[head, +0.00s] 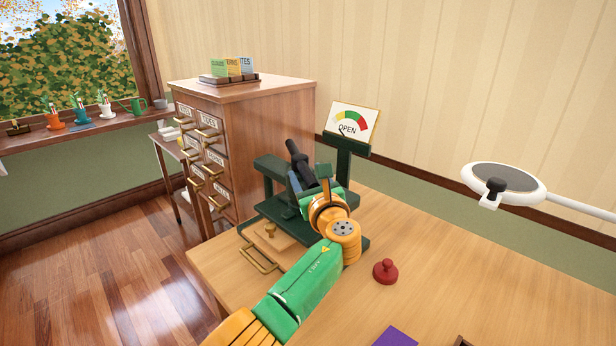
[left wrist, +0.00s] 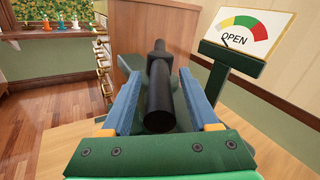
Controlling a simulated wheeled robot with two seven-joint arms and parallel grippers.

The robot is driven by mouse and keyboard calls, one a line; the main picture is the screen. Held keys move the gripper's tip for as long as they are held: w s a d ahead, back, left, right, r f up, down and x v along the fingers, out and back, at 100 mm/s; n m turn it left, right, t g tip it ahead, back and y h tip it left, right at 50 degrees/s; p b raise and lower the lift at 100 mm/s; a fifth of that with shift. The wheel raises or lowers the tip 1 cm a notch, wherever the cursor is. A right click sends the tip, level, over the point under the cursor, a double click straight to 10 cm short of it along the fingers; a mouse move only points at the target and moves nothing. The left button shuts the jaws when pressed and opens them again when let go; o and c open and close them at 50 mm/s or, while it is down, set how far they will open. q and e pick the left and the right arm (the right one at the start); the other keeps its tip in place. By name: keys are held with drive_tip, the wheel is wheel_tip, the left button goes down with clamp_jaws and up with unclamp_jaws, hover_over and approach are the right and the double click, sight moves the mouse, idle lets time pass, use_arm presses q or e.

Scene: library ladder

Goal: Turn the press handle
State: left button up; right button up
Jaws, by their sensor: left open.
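The dark green press (head: 275,205) stands on the wooden table, partly hidden behind my left arm. Its black handle (head: 293,150) tilts up from the top and also shows in the left wrist view (left wrist: 160,95). My left gripper (head: 298,182) is at the press. In the left wrist view its blue fingers are open, one on each side of the black handle, with small gaps showing. A dial sign (head: 352,123) reading "OPEN", with green, yellow and red bands, stands behind the press; it also shows in the left wrist view (left wrist: 246,32). My right gripper is not in view.
A wooden card cabinet (head: 270,120) stands close behind the press at left. A red knobbed object (head: 386,271) and a purple item (head: 395,338) lie on the table (head: 470,275). A white ring lamp (head: 503,178) hangs at right. The table's right part is mostly clear.

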use_arm(q)
drive_tip(key=shift+r+p+v, duration=0.25)
drive_tip(key=shift+p+v, duration=1)
drive_tip(key=shift+p, duration=0.5)
drive_tip(key=v, duration=0.3)
drive_tip(key=shift+s+f, duration=0.2)
drive_tip(key=shift+f, duration=0.05)
drive_tip(key=shift+s+d, duration=0.25)
drive_tip(key=shift+s, duration=0.35)
